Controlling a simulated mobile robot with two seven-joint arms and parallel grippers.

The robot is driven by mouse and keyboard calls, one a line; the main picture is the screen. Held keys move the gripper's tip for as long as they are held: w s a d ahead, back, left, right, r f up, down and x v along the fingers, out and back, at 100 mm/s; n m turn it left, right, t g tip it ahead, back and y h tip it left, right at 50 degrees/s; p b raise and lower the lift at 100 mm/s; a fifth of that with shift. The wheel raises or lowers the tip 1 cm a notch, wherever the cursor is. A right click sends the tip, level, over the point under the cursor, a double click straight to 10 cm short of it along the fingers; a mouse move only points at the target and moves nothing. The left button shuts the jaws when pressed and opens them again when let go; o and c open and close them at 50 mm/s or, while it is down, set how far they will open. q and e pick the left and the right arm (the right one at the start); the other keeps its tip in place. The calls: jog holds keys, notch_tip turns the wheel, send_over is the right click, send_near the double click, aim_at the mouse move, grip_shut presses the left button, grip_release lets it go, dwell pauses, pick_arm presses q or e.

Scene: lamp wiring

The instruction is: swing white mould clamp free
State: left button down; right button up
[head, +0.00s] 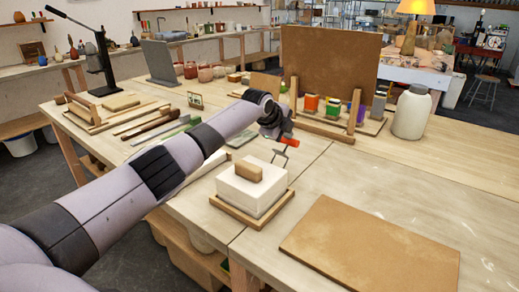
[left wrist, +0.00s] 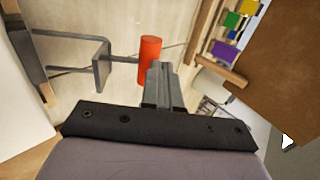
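The white mould (head: 252,190) is a white block on a wooden tray (head: 228,211), with a small wooden block (head: 248,171) on top. The clamp (head: 280,157) is a grey metal C-frame with a red handle (head: 291,142), beside the mould's far right side and apart from it in the head view. My left gripper (head: 278,135) is at the red handle. In the left wrist view, the fingers (left wrist: 160,85) look closed against the handle (left wrist: 150,58); the clamp frame (left wrist: 88,58) extends left, toward the white mould (left wrist: 20,120). My right gripper is not visible.
A brown board (head: 370,252) lies at the front right. Behind the clamp stand an upright brown panel (head: 330,65), a rack of coloured pots (head: 332,106) and a white jar (head: 411,112). Tools (head: 150,128) lie at left. Bare tabletop lies right of the clamp.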

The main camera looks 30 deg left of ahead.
pick_arm(q)
jog(key=shift+w+f, duration=0.15)
jog(key=shift+w, duration=0.05)
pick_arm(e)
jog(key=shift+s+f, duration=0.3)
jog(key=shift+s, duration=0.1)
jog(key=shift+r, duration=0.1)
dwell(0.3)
